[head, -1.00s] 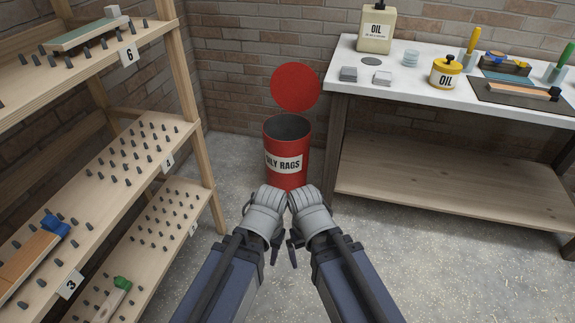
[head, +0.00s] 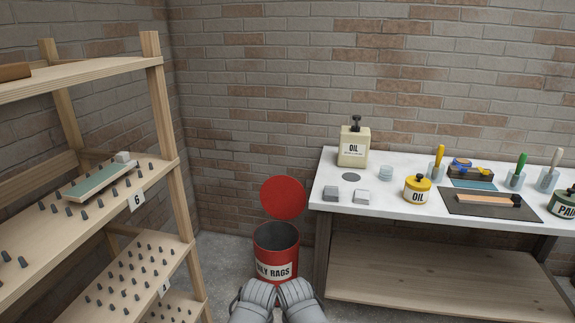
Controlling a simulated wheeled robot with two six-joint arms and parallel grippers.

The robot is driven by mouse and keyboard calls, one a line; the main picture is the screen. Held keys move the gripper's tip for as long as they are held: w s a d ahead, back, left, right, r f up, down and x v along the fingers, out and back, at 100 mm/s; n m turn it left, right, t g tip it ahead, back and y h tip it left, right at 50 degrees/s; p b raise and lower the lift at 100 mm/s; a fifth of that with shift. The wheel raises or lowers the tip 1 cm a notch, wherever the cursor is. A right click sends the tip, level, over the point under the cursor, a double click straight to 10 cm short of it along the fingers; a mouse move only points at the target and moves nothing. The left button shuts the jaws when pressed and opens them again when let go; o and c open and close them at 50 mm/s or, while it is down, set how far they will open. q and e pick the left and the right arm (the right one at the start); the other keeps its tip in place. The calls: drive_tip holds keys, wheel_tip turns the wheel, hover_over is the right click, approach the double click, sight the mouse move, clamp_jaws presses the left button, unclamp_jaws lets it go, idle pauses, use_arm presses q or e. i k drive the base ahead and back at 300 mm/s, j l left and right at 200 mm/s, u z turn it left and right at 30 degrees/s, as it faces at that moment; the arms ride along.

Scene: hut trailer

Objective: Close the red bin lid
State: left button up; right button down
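The red bin (head: 277,253) stands on the floor between the shelf rack and the workbench, with a white label reading "OILY RAGS" on its front. Its round red lid (head: 283,198) stands raised upright at the back of the rim, and the bin's dark inside shows. The grey wrist parts of my two arms show at the bottom edge, just in front of the bin and partly over its lower front. The fingers of both grippers are out of the frame below.
A wooden shelf rack (head: 172,200) with pegs stands at the left. A white-topped workbench (head: 400,205) at the right carries an oil can (head: 354,147), a yellow oil pot (head: 417,189) and several tools. A brick wall is behind the bin.

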sight(283, 196)
drive_tip(key=i+u, duration=0.1)
drive_tip(key=u, duration=0.35)
drive_tip(key=i+l+u, duration=0.55)
drive_tip(key=i+l, duration=0.45)
drive_tip(key=i+l+u, duration=0.1)
drive_tip(key=i+l, duration=0.35)
drive_tip(key=l, duration=0.15)
drive_tip(key=i+l, duration=0.4)
drive_tip(key=l, duration=0.2)
drive_tip(key=i+u, duration=0.05)
